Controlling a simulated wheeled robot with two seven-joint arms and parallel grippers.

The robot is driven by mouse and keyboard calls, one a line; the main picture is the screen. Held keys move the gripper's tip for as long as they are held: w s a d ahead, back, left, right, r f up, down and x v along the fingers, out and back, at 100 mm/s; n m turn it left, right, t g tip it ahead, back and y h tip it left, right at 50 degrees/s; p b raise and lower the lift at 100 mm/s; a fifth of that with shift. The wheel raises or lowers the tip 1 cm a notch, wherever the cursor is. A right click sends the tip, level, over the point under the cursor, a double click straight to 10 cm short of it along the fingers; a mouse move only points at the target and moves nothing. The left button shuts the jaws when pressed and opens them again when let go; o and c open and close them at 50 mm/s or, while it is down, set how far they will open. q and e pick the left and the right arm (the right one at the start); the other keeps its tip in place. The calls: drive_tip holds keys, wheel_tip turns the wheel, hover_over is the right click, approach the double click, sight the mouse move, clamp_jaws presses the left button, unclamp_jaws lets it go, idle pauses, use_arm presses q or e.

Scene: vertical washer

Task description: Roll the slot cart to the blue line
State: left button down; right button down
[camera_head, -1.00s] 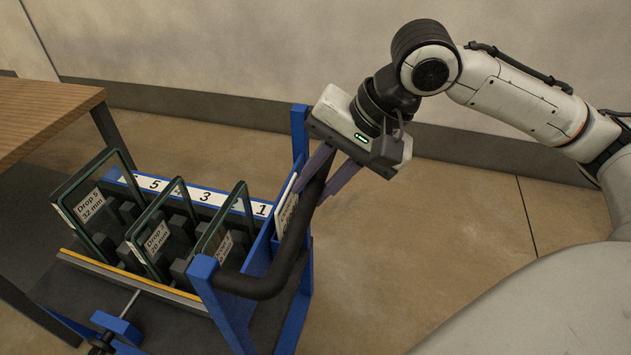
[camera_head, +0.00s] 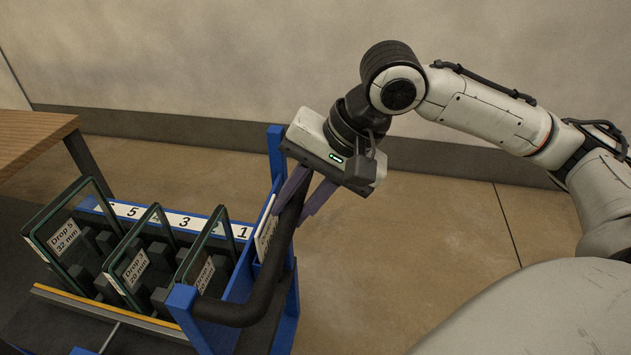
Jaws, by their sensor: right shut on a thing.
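The slot cart (camera_head: 226,287) stands at the lower left. It has a blue frame, a numbered white strip (camera_head: 183,222) and a black curved push handle (camera_head: 262,291) on its right end. Three glass panes stand upright in its slots: one labelled Drop 5 (camera_head: 62,237), a middle one labelled 20 mm (camera_head: 136,268), and a right one (camera_head: 206,274) with a partly hidden label. My right gripper (camera_head: 304,196) is shut on the handle's upper part, its fingers on either side of the bar. My left gripper is not in view. No blue line shows on the floor.
A wooden table (camera_head: 32,137) with a dark leg stands at the left, close to the cart's far left side. A wall with a dark baseboard (camera_head: 180,126) runs along the back. The tan floor (camera_head: 420,228) to the right of the cart is clear.

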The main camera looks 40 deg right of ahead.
drive_tip(key=shift+s+d, duration=0.1)
drive_tip(key=shift+s+d+f, duration=0.1)
drive_tip(key=shift+s+d, duration=0.05)
drive_tip(key=shift+d, duration=0.05)
drive_tip(key=s+d+b, duration=0.5)
drive_tip(key=s+d, duration=0.3)
drive_tip(key=s, duration=0.2)
drive_tip(key=shift+d, duration=0.3)
idle(2.0)
